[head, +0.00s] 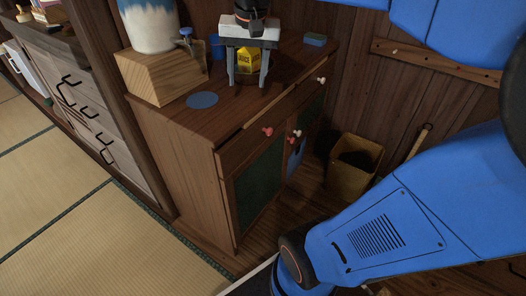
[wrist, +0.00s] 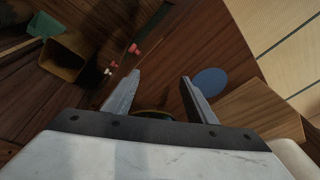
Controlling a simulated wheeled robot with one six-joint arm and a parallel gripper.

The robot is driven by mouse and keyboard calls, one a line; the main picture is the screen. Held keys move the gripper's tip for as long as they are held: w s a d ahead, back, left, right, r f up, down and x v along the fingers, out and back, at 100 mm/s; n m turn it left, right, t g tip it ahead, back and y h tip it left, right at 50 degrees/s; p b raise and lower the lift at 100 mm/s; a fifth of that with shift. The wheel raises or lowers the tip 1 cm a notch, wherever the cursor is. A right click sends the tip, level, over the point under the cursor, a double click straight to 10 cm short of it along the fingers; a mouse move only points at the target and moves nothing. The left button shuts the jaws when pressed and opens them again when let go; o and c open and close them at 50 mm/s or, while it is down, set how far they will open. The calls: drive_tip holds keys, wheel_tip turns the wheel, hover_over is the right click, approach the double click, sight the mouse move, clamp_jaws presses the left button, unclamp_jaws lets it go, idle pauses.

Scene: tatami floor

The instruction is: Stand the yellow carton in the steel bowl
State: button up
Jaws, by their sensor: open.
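The yellow carton (head: 248,66) stands on the cabinet top side in the head view, upright, between the two fingers of my gripper (head: 247,82). The fingers are spread and point down, one on each side of the carton, with apparent gaps. In the wrist view my gripper (wrist: 155,85) is also open. A dark curved rim (wrist: 154,113) shows low between the fingers there, mostly hidden by the gripper body. I cannot make out the steel bowl for certain; a dark patch lies under the carton, and I cannot tell whether it is the bowl or shadow.
A flat blue disc (head: 202,100) lies on the wooden cabinet top (head: 175,118). A wooden block (head: 158,78) bearing a white and blue vase (head: 150,28) stands left. A blue cup (head: 216,46) is behind; a blue sponge (head: 315,40) lies right. A bin (head: 350,178) stands below.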

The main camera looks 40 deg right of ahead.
drive_tip(key=s+a+f+n+t, duration=0.1)
drive_tip(key=s+a+f+n, duration=0.1)
drive_tip(key=s+f, duration=0.4)
drive_tip(key=s+a+f+n+t, duration=0.1)
drive_tip(key=s+a+f+n, duration=0.2)
drive_tip(key=s+f+n, duration=0.2)
drive_tip(key=s+f, duration=0.2)
drive_tip(key=s, duration=0.1)
drive_tip(key=shift+s+a, duration=0.15)
drive_tip(key=shift+s, duration=0.2)
idle(0.4)
